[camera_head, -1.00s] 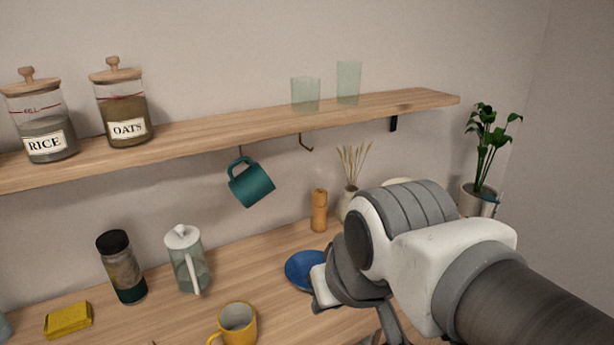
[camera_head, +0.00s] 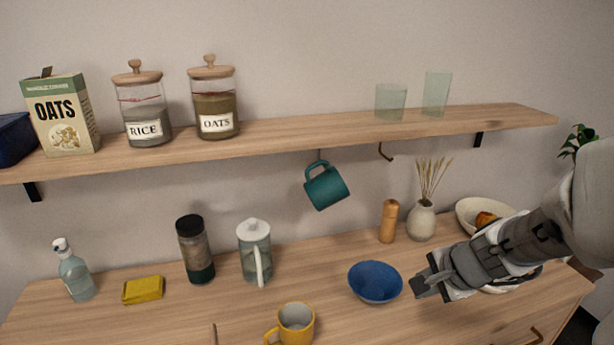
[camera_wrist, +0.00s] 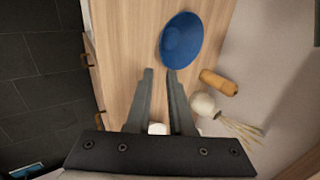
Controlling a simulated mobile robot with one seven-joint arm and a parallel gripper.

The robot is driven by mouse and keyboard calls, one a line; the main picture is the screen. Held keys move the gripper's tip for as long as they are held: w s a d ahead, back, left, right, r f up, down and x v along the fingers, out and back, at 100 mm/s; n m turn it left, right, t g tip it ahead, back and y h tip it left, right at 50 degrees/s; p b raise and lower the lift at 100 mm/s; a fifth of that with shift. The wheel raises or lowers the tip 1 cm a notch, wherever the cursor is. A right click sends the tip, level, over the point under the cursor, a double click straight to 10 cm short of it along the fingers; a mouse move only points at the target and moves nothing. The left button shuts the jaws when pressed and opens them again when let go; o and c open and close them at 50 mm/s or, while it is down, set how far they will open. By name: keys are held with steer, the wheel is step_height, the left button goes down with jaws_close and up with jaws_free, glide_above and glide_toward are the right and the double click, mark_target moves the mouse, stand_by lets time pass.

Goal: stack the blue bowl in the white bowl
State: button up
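The blue bowl (camera_head: 375,282) stands upright and empty on the wooden counter. It also shows in the wrist view (camera_wrist: 181,40), beyond my fingertips. My gripper (camera_head: 425,286) is just right of the blue bowl, apart from it, its fingers pointing toward it. In the wrist view my gripper (camera_wrist: 159,72) is open, with nothing held between the fingertips. A white rim (camera_head: 497,290) shows below my gripper and may be the white bowl; the gripper hides most of it. A white patch (camera_wrist: 158,128) shows between the finger bases.
A cream bowl (camera_head: 468,214) with orange-brown contents stands at the back right. A vase (camera_head: 421,221) and a wooden mill (camera_head: 389,221) stand behind the blue bowl. A yellow mug (camera_head: 296,322) is front left of it. A teal mug (camera_head: 326,186) hangs under the shelf (camera_head: 340,132).

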mark_target(389, 299)
steer(key=b+x, duration=0.5)
steer(key=x, duration=0.6)
steer(key=shift+f, duration=0.15)
steer(key=shift+a+b+x, duration=0.15)
steer(key=shift+b+x, duration=0.5)
steer(key=shift+x, duration=0.9)
steer(key=shift+a+b+x, duration=0.15)
steer(key=shift+b+x, duration=0.45)
steer(key=shift+x, duration=0.9)
steer(key=shift+w, duration=0.2)
jaws_close()
